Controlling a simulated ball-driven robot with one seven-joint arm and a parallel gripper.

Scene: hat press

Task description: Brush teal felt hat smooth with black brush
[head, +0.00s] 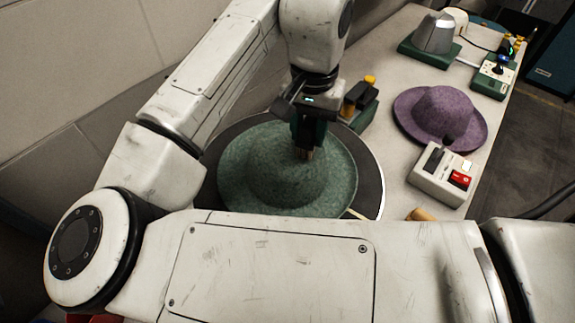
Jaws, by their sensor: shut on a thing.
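The teal felt hat (245,160) lies crown up on a dark round plate (372,180) with a pale rim. My gripper (308,138) points down over the right side of the hat's crown. It is shut on a dark thing, which I take to be the black brush (303,153); only a small brownish lower end shows between and below the dark fingers. That end is at or just above the felt; I cannot tell whether it touches. My own arm covers the front of the plate.
A purple hat (440,112) lies on the pale bench to the right. Near it is a white box with a red switch (445,176). A green stand with dark parts (358,105) is close behind my gripper.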

